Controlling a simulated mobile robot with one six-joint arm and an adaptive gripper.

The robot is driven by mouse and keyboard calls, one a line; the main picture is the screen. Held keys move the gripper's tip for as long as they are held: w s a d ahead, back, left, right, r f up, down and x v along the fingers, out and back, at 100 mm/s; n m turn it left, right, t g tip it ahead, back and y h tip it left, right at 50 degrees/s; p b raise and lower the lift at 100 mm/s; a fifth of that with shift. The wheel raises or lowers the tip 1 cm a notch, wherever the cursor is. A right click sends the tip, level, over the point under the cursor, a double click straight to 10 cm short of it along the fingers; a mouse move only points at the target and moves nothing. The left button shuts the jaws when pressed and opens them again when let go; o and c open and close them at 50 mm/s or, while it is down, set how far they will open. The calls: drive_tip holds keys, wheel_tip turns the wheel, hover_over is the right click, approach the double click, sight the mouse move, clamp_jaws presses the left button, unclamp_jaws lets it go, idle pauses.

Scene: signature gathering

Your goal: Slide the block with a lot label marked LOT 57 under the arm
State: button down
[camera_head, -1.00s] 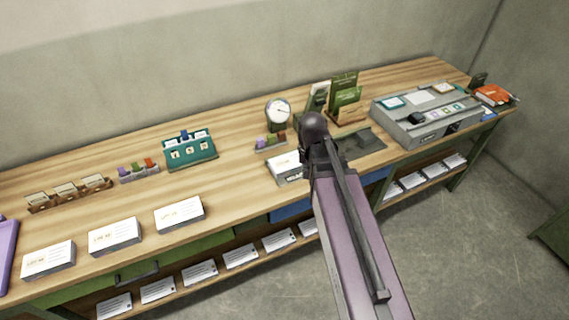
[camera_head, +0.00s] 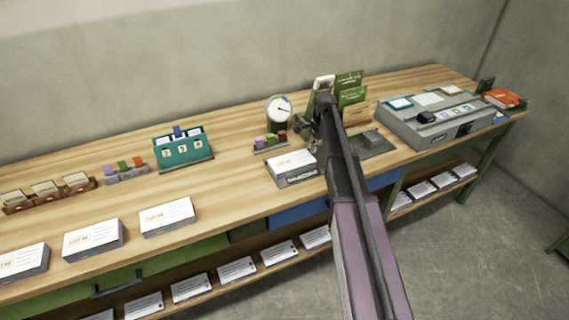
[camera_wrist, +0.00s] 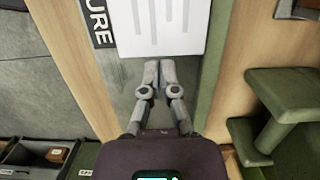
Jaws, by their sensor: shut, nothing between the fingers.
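A white-topped block (camera_head: 290,160) sits in a grey tray (camera_head: 297,182) near the table's front edge, left of my arm; its lot label is too small to read. Three similar blocks with lot labels, the left one (camera_head: 20,262), the middle one (camera_head: 93,239) and the right one (camera_head: 167,216), stand in a row at the front left; their numbers are not clear. In the wrist view my gripper (camera_wrist: 160,66) is shut and empty, its fingertips at the near edge of a white printed block (camera_wrist: 158,28). The head view hides my gripper behind my arm. I cannot clearly make out the arm named in the task.
A dial gauge (camera_head: 280,110), a teal card holder (camera_head: 183,148) and small coloured stamps (camera_head: 270,141) stand behind. A grey console (camera_head: 435,118) is at the right. Green uprights (camera_wrist: 285,100) stand close right of my gripper in the wrist view. Several paper stacks lie on the lower shelf.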

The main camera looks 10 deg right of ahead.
sight(284, 164)
drive_tip(key=shift+a, duration=0.1)
idle(0.3)
drive_tip(key=shift+s+a, duration=0.2)
drive_tip(key=shift+a, duration=0.45)
drive_tip(key=s+a, duration=0.1)
drive_tip(key=a, duration=0.2)
drive_tip(key=s+a, duration=0.1)
drive_tip(key=a, duration=0.3)
drive_tip(key=s+a, duration=0.1)
drive_tip(key=a, duration=0.2)
drive_tip(key=shift+a, duration=0.2)
drive_tip(key=shift+w+d+f+b, duration=0.1)
drive_tip(key=shift+d+f+b, duration=0.05)
drive_tip(key=shift+f+b, duration=0.3)
drive_tip(key=shift+f, duration=0.3)
drive_tip(key=shift+b, duration=0.35)
